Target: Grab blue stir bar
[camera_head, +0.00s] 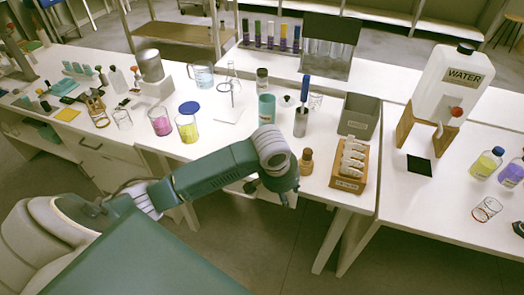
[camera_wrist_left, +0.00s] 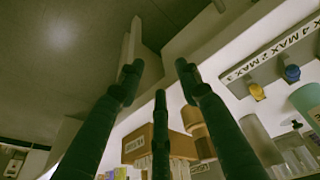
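A slim blue upright piece (camera_head: 305,88), which may be the blue stir bar, stands up from a grey cylinder (camera_head: 301,122) near the middle of the table; I cannot tell for sure. My left gripper (camera_head: 286,198) is at the table's front edge, in front of and below the cylinder, apart from it. In the left wrist view the dark fingers (camera_wrist_left: 160,85) are spread with nothing between them. A small blue knob-like piece (camera_wrist_left: 291,73) and a yellow one (camera_wrist_left: 257,90) show at the right there. My right gripper is not in view.
A brown bottle (camera_head: 306,162) and a wooden rack (camera_head: 350,168) stand right of my gripper. A teal cup (camera_head: 266,110) and a grey bin (camera_head: 358,116) are near the cylinder. A water container (camera_head: 450,85) is at the right.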

